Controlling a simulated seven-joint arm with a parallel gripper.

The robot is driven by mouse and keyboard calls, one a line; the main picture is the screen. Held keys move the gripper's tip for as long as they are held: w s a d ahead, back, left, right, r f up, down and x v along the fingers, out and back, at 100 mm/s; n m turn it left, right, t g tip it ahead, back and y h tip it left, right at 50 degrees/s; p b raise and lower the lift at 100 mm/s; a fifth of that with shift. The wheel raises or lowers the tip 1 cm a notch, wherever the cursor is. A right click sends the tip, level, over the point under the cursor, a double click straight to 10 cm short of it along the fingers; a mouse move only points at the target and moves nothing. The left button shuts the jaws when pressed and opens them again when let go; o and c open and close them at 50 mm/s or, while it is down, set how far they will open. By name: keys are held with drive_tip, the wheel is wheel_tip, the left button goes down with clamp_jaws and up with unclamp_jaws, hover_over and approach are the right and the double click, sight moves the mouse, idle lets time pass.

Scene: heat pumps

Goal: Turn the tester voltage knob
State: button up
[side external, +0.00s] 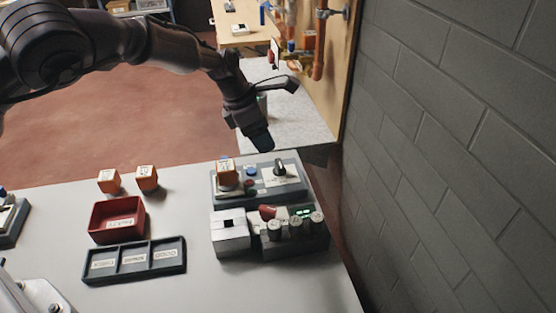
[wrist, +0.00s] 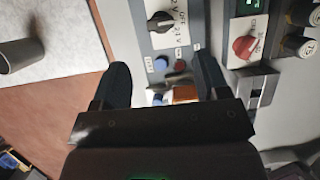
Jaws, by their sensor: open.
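The tester voltage knob is a black knob (side external: 280,167) on a white label plate, at the right end of a grey tester box (side external: 290,190). In the wrist view the knob (wrist: 159,21) is at the top, with 12 V and 24 V marks beside it. My gripper (side external: 264,143) points down, above and behind the box. In the wrist view my gripper (wrist: 160,62) is open and empty, its fingers apart on either side of the blue button. The knob lies beyond the fingertips, and I see no contact.
An orange block (side external: 226,171), a blue button (side external: 251,171) and a red button (side external: 249,183) are on the tester box. In front stands a device with a red knob (side external: 268,211) and several terminals. A red bin (side external: 118,220) and dark tray (side external: 134,260) stand left. A wall rises right.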

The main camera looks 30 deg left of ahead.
sight(279, 163)
drive_tip(key=x, duration=0.9)
drive_tip(key=shift+w+f, duration=0.1)
drive_tip(key=shift+f, duration=0.1)
drive_tip(key=c, duration=0.9)
drive_tip(key=shift+d+n, duration=0.1)
drive_tip(key=shift+n, duration=0.3)
drive_tip(key=n+y, duration=0.1)
drive_tip(key=n, duration=0.1)
drive_tip(key=n+t, duration=0.1)
drive_tip(key=n, duration=0.1)
drive_tip(key=shift+d+y, duration=0.1)
drive_tip(key=shift+y, duration=0.3)
drive_tip(key=shift+n+y, duration=0.7)
drive_tip(key=shift+n, duration=1.3)
drive_tip(key=o, duration=0.9)
